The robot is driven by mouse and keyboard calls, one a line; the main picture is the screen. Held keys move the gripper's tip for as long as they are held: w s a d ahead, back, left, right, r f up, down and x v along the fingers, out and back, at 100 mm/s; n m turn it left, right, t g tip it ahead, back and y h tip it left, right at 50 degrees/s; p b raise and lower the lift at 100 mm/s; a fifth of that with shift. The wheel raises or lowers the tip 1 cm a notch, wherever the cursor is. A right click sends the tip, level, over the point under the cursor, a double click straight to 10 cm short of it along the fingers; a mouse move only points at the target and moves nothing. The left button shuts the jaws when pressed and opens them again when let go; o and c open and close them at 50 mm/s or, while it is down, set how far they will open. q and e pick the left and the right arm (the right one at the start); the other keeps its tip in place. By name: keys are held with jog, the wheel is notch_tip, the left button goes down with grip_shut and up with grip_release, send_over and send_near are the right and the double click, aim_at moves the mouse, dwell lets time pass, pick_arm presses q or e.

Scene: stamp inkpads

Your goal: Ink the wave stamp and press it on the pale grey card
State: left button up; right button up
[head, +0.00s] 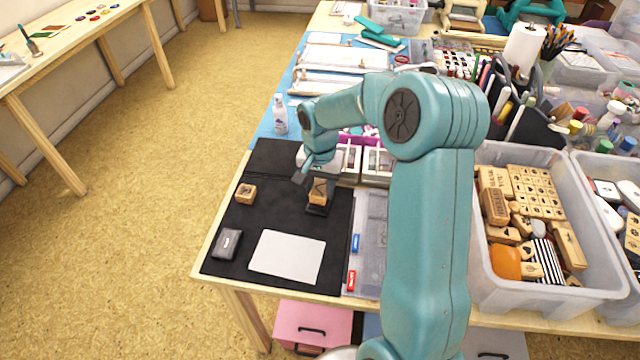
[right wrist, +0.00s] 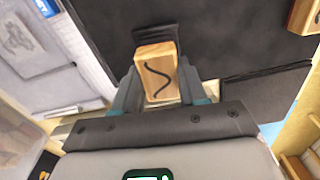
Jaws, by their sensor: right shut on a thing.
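My right gripper (head: 309,178) is shut on a wooden block stamp (head: 318,191). In the right wrist view the stamp (right wrist: 157,75) shows a dark wavy line on its top, between the two fingers (right wrist: 158,88). The stamp is over a small black inkpad (head: 317,210), which shows just beyond it in the right wrist view (right wrist: 155,37). I cannot tell whether stamp and pad touch. The pale grey card (head: 287,257) lies flat and looks blank on the black mat (head: 262,218), nearer the table's front edge. My left gripper is not in view.
Another wooden stamp (head: 246,193) stands on the mat's left side. A dark grey case (head: 228,243) lies left of the card. A clear bin of stamps (head: 545,295) stands at right. A white bottle (head: 280,116) stands behind the mat.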

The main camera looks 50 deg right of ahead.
aim_at(320, 188)
jog(key=shift+f+b, duration=0.5)
jog(key=shift+f, duration=0.05)
dwell(1.9)
jog(key=shift+r, duration=0.2)
jog(key=shift+r+p, duration=0.45)
jog(key=shift+r+p, duration=2.1)
jog(key=shift+r, duration=0.7)
